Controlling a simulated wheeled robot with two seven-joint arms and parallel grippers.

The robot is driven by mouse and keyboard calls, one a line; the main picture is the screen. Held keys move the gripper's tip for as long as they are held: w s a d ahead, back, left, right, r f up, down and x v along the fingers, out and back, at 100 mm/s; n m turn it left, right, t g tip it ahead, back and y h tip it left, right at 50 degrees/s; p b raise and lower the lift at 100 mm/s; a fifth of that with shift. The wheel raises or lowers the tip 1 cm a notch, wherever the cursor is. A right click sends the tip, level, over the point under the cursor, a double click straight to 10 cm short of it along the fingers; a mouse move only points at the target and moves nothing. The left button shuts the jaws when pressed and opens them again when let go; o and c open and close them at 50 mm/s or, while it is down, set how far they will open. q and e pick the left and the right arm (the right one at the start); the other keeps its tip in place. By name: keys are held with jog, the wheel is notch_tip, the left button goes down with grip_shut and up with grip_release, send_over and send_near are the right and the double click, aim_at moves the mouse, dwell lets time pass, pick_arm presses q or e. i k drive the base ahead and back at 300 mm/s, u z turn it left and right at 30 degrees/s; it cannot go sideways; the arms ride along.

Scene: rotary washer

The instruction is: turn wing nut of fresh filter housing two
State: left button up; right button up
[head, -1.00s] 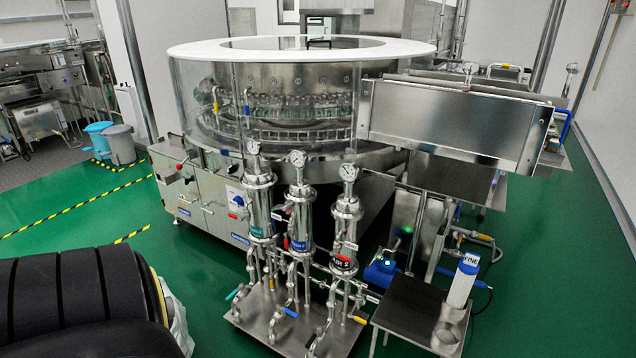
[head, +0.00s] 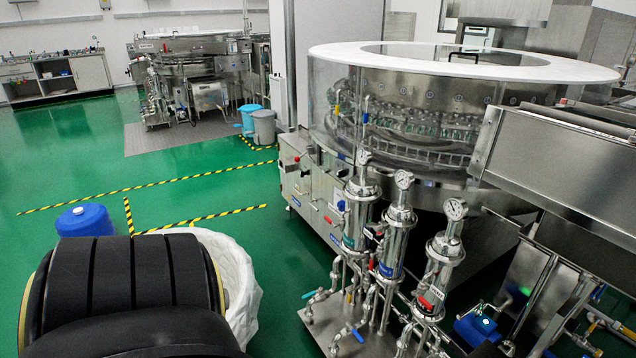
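Three upright steel filter housings stand in a row in front of the washer: a left one (head: 357,218), a middle one (head: 394,238) and a right one (head: 438,262). Each has a round gauge on top. The middle one carries a blue label whose text is too small to read, so I cannot confirm which is housing two. A red tag shows on the right one. I cannot make out a wing nut on any housing. Neither of my grippers is in view.
The rotary washer (head: 465,62) stands behind the housings. Pipes and valves crowd their steel base plate (head: 322,318). A white-lined bin (head: 238,285) and a blue container (head: 85,220) stand at lower left. Green floor (head: 160,165) is open at left.

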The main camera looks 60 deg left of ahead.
aim_at(379, 228)
jog(key=u, duration=2.1)
